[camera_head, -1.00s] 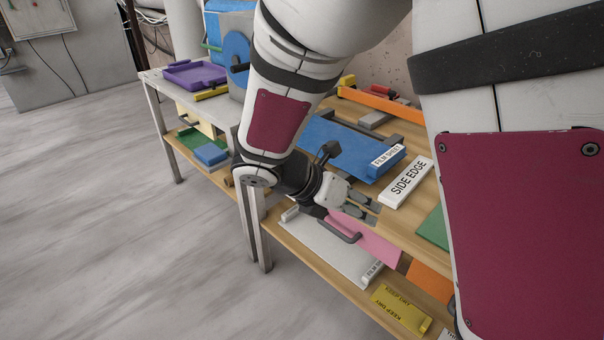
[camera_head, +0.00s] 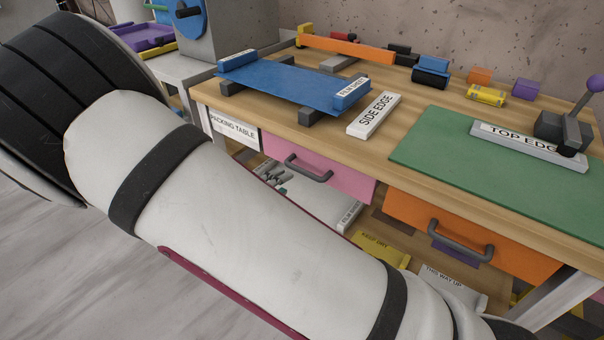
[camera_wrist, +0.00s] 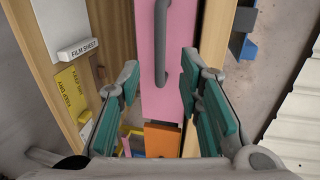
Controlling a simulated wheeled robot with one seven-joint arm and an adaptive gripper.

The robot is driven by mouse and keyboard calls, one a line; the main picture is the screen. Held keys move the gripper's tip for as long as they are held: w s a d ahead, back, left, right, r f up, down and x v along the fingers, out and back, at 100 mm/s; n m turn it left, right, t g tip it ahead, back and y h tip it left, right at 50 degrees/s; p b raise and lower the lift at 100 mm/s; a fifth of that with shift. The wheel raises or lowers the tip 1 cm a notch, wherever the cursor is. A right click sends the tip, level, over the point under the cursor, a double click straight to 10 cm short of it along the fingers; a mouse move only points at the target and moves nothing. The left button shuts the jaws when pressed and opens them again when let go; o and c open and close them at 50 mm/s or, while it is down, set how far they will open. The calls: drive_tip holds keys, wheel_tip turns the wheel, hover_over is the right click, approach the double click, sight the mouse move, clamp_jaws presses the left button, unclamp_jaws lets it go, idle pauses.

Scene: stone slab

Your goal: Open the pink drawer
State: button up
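The pink drawer (camera_head: 345,182) sits under the front edge of the wooden table, its front looking flush with the table edge. Its dark grey bar handle (camera_head: 309,170) is bare. In the wrist view the pink front (camera_wrist: 183,55) fills the upper middle, with the handle (camera_wrist: 160,45) running up and down in the picture. My gripper (camera_wrist: 159,72) is open, its teal-padded fingers spread either side of the pink front, with nothing between them. The handle's lower end lies between the fingertips in the picture; I see no contact. In the head view my arm largely hides the gripper.
An orange drawer (camera_head: 460,235) with its own handle is right of the pink one. On the tabletop are a blue sheet (camera_head: 285,84), a SIDE EDGE block (camera_head: 374,114) and a green mat (camera_head: 440,160).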

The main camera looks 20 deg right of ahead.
sight(300, 172)
drive_tip(key=b+x, duration=0.2)
drive_tip(key=x, duration=0.8)
drive_tip(key=shift+s, duration=0.1)
clamp_jaws()
